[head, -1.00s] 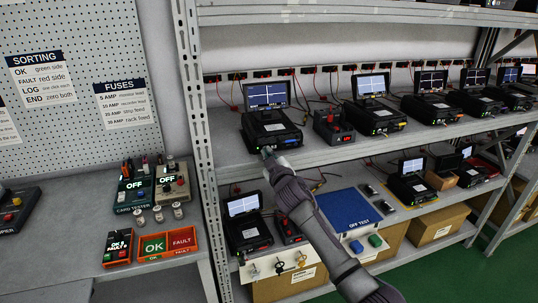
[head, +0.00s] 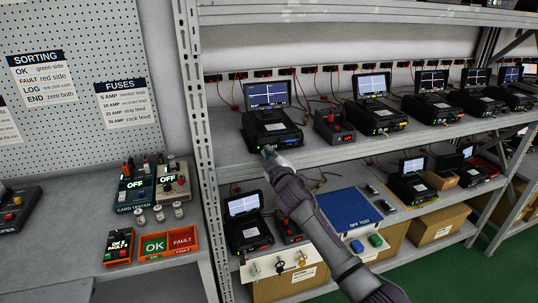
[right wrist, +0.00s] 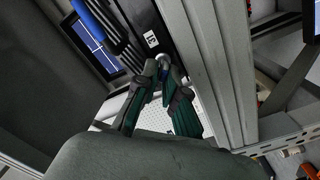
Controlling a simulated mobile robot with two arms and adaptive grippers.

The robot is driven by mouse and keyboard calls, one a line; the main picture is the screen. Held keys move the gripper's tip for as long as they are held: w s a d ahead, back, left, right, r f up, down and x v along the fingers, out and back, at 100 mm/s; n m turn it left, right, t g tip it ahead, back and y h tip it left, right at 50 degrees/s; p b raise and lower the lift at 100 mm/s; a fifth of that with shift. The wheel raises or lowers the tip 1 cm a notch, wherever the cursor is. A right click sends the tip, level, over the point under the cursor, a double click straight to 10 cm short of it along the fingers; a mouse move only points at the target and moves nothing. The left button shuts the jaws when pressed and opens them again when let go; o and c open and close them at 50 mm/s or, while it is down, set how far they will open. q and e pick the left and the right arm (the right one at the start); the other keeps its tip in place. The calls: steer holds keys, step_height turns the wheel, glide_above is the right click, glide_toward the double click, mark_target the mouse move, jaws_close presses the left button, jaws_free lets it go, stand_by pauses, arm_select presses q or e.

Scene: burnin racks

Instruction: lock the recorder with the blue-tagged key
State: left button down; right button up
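The recorder (head: 270,128) is a black unit with a raised, lit screen at the left end of the upper shelf. My right gripper (head: 267,151) is at its lower front left edge. The lock itself is hidden. My left gripper is not in view.
More black units with screens line the upper shelf (head: 340,150) to the right. The lower shelf holds a blue OFF TEST box (head: 347,208) and a white panel with keys (head: 282,268). A grey rack post (head: 196,130) stands close to the left of the recorder.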

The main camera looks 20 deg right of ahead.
steer(key=shift+r, duration=0.1)
steer(key=s, duration=1.2)
steer(key=shift+d, duration=0.15)
